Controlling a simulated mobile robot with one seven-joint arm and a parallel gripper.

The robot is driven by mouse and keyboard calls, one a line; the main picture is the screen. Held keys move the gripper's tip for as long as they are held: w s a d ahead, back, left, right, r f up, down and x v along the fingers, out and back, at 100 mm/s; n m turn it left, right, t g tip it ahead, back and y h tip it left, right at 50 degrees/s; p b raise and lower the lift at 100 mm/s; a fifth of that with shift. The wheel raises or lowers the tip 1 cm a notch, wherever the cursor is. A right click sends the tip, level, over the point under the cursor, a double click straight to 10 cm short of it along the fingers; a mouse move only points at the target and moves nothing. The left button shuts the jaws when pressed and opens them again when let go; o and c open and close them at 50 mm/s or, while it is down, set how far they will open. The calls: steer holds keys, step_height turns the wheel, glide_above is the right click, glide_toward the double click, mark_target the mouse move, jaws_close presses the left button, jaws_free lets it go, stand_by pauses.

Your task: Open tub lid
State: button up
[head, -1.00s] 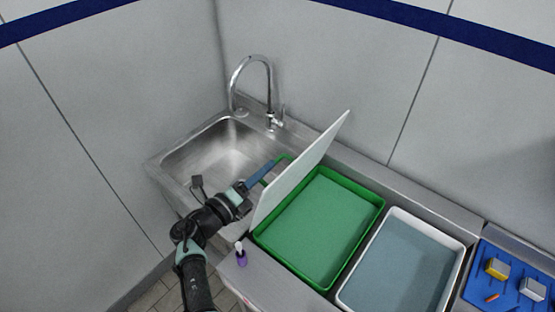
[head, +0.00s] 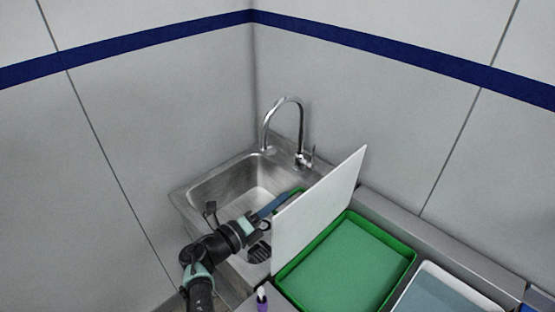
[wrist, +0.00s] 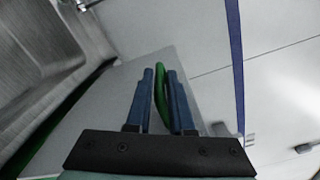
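The tub lid (head: 325,210) is a flat pale panel standing steeply raised along the left side of the green tub (head: 345,268). Its face towards the tub shows, and the tub's inside is uncovered. My gripper (head: 273,206) is on the sink side of the lid, its blue fingers partly hidden behind the lid. In the wrist view, my gripper (wrist: 161,92) has its blue fingers close on both sides of a green handle (wrist: 160,90) by the grey lid surface (wrist: 110,105). The handle looks held, though the contact is hard to see.
A steel sink (head: 225,195) with a curved tap (head: 285,105) lies left of and behind the lid. A white tray (head: 440,290) stands right of the tub. A small purple object (head: 262,298) sits at the counter front, near my arm. Walls close the corner behind.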

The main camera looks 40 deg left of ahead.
steer(key=o, duration=0.3)
steer(key=shift+f, duration=0.2)
steer(key=shift+o, duration=0.2)
steer(key=shift+s, duration=0.1)
steer(key=s, duration=1.2)
steer(key=shift+s+a+b, duration=0.15)
steer(key=shift+s+b, duration=0.25)
